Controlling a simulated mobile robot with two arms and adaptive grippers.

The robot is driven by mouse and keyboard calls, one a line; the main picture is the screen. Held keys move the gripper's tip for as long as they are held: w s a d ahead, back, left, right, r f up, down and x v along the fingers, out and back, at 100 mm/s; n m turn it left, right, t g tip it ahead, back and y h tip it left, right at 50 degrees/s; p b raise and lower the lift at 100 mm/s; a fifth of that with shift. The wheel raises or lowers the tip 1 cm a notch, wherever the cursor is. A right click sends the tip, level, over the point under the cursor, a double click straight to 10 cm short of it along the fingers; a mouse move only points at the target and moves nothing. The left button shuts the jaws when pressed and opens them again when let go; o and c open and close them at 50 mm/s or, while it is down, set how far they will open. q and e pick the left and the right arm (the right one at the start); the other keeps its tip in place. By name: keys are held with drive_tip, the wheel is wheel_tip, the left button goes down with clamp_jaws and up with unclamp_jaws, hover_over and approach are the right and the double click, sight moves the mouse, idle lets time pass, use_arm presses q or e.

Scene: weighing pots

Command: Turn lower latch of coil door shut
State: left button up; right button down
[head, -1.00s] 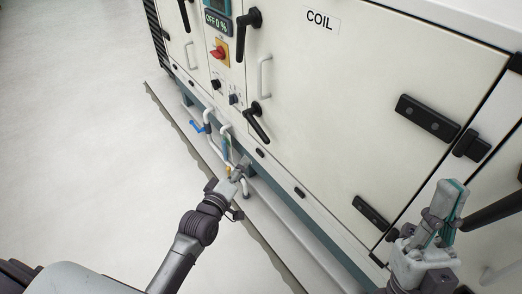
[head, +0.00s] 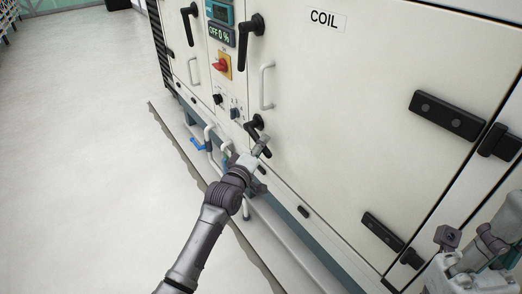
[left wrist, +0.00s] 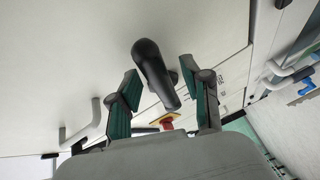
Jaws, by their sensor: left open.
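The coil door (head: 350,110) is the cream panel marked COIL, and it looks flush with the cabinet front. Its lower latch (head: 254,124) is a black lever at the door's lower left, slanting down and right from its pivot; my gripper partly covers it. My left gripper (head: 262,147) is at the lever's lower part. In the left wrist view, the black lever (left wrist: 150,66) reaches between the two teal-padded fingers of the open left gripper (left wrist: 161,72); I cannot tell whether they touch. My right gripper (head: 468,258) is at the lower right, its fingers not clear.
The upper latch (head: 249,38) points down, beside a white door handle (head: 266,86). A red switch (head: 221,65) and small knobs sit on the panel left of the door. Pipes with a blue valve handle (head: 197,144) stick out below. The floor at left is clear.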

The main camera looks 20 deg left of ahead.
use_arm(q)
drive_tip(key=shift+w, duration=0.4)
drive_tip(key=shift+c, duration=0.3)
clamp_jaws()
